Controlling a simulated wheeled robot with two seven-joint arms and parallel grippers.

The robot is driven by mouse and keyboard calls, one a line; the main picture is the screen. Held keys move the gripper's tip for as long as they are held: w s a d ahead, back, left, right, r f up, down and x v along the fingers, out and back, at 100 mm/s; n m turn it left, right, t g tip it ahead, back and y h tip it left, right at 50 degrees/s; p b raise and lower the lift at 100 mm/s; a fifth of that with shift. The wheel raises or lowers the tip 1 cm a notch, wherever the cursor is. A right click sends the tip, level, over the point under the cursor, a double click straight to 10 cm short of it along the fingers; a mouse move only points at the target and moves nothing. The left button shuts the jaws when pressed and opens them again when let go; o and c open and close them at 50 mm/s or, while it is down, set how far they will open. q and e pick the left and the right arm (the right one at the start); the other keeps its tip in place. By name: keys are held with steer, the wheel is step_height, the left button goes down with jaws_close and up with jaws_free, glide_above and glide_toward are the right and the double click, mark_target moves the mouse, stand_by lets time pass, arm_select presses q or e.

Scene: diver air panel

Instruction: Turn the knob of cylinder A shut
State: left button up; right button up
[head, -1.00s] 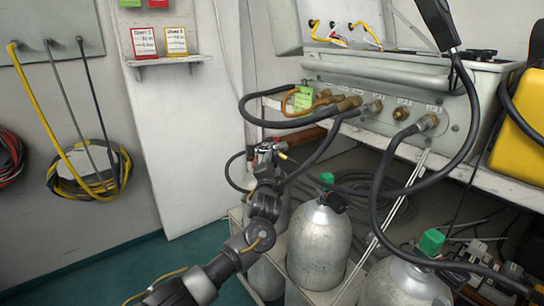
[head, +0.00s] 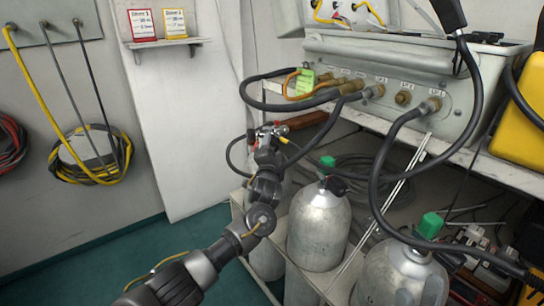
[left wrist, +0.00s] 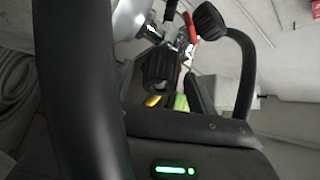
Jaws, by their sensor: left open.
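My left gripper (head: 268,134) is at the valve top of the rear-left silver cylinder (head: 268,262), which my arm partly hides in the head view. No letter can be read on it, so I cannot tell by label that it is cylinder A. In the left wrist view a black ribbed knob (left wrist: 160,70) stands between the open fingers of my left gripper (left wrist: 164,88). I cannot tell whether a finger touches it. A second black knob (left wrist: 208,19) is further up to the right. My right gripper is not in view.
Two more silver cylinders, the middle one (head: 319,228) and the front-right one (head: 402,276), have green caps. Black hoses (head: 376,180) loop down from the air panel (head: 400,85). A thick black hose (left wrist: 75,90) crosses the left of the wrist view.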

arm_select(q)
steer(key=s+a+f+p, duration=0.1)
steer(key=s+p, duration=0.2)
steer(key=s, duration=0.7)
steer(key=shift+f, duration=0.2)
arm_select(e)
steer(key=w+a+f+n+g+y, duration=0.1)
steer(key=w+a+n+g+y, duration=0.1)
steer(key=w+a+g, duration=0.3)
steer(key=shift+f+n+g+y, duration=0.3)
steer(key=shift+n+g, duration=0.1)
steer(key=shift+g, duration=1.1)
